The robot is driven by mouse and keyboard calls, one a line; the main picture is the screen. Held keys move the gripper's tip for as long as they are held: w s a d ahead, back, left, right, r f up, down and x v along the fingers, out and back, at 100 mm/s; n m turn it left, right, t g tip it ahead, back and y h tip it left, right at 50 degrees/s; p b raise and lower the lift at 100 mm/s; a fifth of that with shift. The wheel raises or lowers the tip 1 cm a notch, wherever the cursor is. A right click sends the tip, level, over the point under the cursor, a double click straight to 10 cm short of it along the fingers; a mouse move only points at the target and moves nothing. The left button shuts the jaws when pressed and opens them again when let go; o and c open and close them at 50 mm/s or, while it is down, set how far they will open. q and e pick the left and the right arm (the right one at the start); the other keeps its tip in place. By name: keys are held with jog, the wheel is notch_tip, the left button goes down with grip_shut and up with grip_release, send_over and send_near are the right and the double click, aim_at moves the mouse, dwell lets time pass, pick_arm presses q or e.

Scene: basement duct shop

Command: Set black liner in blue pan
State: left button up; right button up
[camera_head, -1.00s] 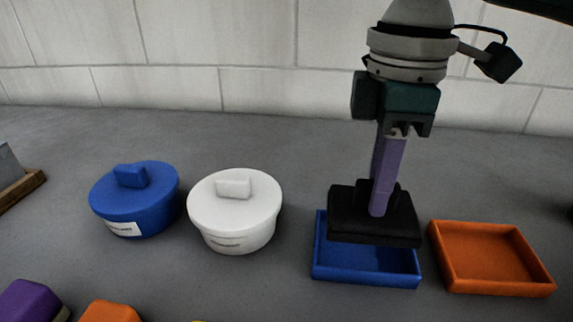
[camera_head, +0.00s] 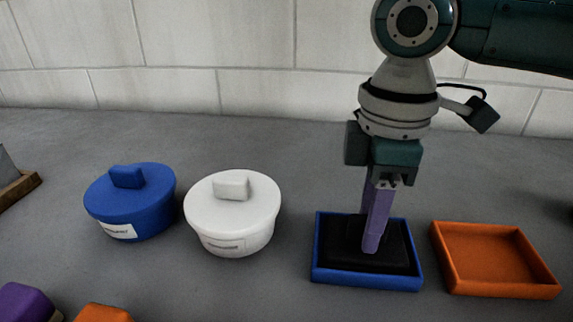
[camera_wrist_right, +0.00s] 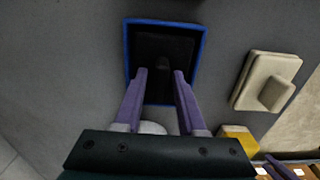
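The black liner (camera_head: 395,240) lies flat inside the blue pan (camera_head: 318,262), within its rim. In the right wrist view the liner (camera_wrist_right: 180,50) also sits inside the blue pan's walls (camera_wrist_right: 127,45). My right gripper (camera_head: 372,245) points down over the liner, its purple fingers low at the liner's upright handle. In the right wrist view the fingers of this gripper (camera_wrist_right: 161,73) stand apart on both sides of the handle, with a gap showing on each side. My left gripper is not in view.
An orange pan (camera_head: 495,258) stands close to the right. A white lidded pot (camera_head: 235,215) and a blue lidded pot (camera_head: 130,205) stand to the left. Purple (camera_head: 25,303) and orange (camera_head: 103,313) objects are at the front left. A beige piece (camera_wrist_right: 265,82) shows in the wrist view.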

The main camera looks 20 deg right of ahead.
jog(key=shift+o, duration=0.4)
jog(key=shift+r, duration=0.4)
notch_tip(320, 180, up, 12)
jog(key=p, duration=0.2)
jog(key=shift+f, duration=0.25)
jog(key=shift+a, duration=0.1)
